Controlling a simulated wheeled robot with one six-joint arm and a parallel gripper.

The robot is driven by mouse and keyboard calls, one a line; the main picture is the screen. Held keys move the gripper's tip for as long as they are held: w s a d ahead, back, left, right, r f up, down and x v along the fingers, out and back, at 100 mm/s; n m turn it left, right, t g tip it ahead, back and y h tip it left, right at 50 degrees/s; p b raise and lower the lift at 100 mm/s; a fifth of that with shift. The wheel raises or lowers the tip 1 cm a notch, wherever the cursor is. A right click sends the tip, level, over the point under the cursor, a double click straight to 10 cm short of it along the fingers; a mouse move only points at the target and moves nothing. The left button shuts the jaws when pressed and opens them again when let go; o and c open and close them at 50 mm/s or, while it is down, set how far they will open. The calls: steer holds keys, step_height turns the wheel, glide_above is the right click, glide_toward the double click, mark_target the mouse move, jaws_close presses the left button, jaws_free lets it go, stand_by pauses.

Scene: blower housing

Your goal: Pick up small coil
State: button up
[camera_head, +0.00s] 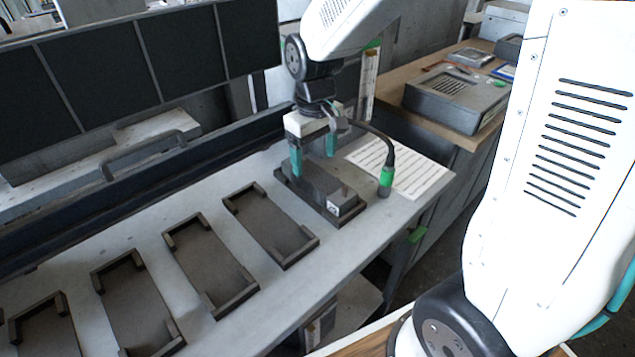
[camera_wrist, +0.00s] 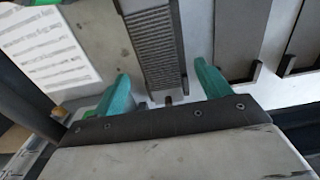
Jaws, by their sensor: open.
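The small coil (camera_head: 328,191) is a dark grey ribbed block with a lighter end that bears a small label. It sits in the rearmost tray (camera_head: 284,184) on the grey bench. My gripper (camera_head: 313,170) is over the coil from above, with its teal fingers open around the coil's far part. In the wrist view the coil (camera_wrist: 155,45) shows its ribbed top between the two teal fingertips of my gripper (camera_wrist: 163,82), with a gap on each side. I cannot tell whether either finger touches it.
Several empty dark trays (camera_head: 270,226) line the bench (camera_head: 225,330) toward the front left. A printed sheet (camera_head: 418,172) lies right of the coil, with a green-and-black cable end (camera_head: 386,178) near it. A grey box (camera_head: 455,100) stands on the wooden bench behind.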

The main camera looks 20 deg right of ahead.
mark_target(317, 176)
steer(key=f, duration=0.6)
steer(key=shift+s+d+f, duration=0.15)
steer(key=shift+s+f, duration=0.1)
steer(key=c, duration=1.4)
steer(key=shift+r, duration=7.05)
